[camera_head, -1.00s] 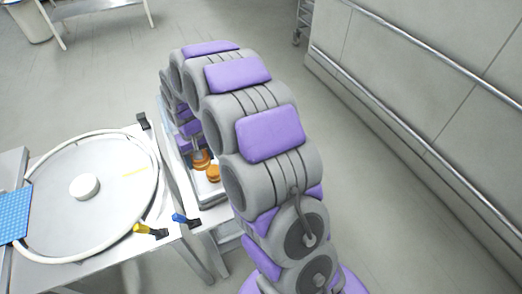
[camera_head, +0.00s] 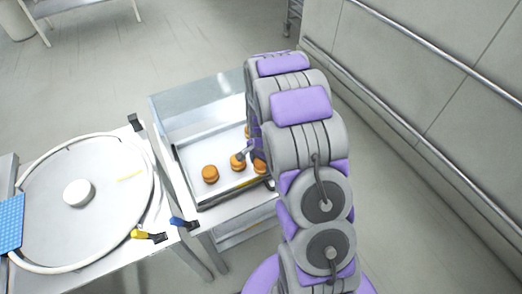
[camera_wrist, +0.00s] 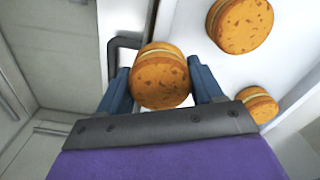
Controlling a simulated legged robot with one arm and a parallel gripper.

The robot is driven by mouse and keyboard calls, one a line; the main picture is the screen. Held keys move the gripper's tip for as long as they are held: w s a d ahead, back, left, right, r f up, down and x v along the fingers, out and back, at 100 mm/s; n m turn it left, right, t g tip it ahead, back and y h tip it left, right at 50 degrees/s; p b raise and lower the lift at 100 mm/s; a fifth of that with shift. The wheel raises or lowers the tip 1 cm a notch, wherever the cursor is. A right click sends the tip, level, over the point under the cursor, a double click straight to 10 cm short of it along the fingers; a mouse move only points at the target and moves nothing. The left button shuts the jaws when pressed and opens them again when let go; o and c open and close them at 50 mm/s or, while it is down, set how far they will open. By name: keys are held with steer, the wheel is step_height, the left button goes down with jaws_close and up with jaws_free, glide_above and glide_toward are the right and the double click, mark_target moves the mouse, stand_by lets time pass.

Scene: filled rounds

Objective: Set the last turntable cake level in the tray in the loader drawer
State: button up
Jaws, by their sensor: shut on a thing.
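My gripper (camera_wrist: 162,88) is shut on an orange-brown filled round cake (camera_wrist: 160,80), with one blue finger on each side. The held cake is by the pale tray (camera_wrist: 205,60) edge in the wrist view; I cannot tell whether it touches the tray floor. Two other cakes, an upper one (camera_wrist: 240,25) and a lower right one (camera_wrist: 258,104), are apart from it. In the head view, the tray (camera_head: 218,193) sits in the loader drawer (camera_head: 172,108) with several cakes, including a left one (camera_head: 210,174). My arm hides part of the tray and most of my gripper there.
The turntable (camera_head: 50,235) at left bears a white hub (camera_head: 78,193) and no cakes. A blue mat (camera_head: 10,225) overlaps its left rim. Yellow (camera_head: 147,235) and blue (camera_head: 183,223) clips stand at the table's near edge. A railed wall (camera_head: 440,110) is at right.

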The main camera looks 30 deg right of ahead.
steer(key=w+d, duration=0.1)
steer(key=w, duration=0.1)
steer(key=w+d, duration=0.2)
steer(key=w, duration=0.1)
steer(key=w+d+f+b, duration=0.1)
steer(key=w+d, duration=0.1)
steer(key=w, duration=0.1)
steer(key=shift+d, duration=0.15)
steer(key=shift+f+b, duration=0.45)
steer(key=shift+f, duration=1.35)
steer(key=shift+r, duration=0.1)
steer(key=o, duration=0.7)
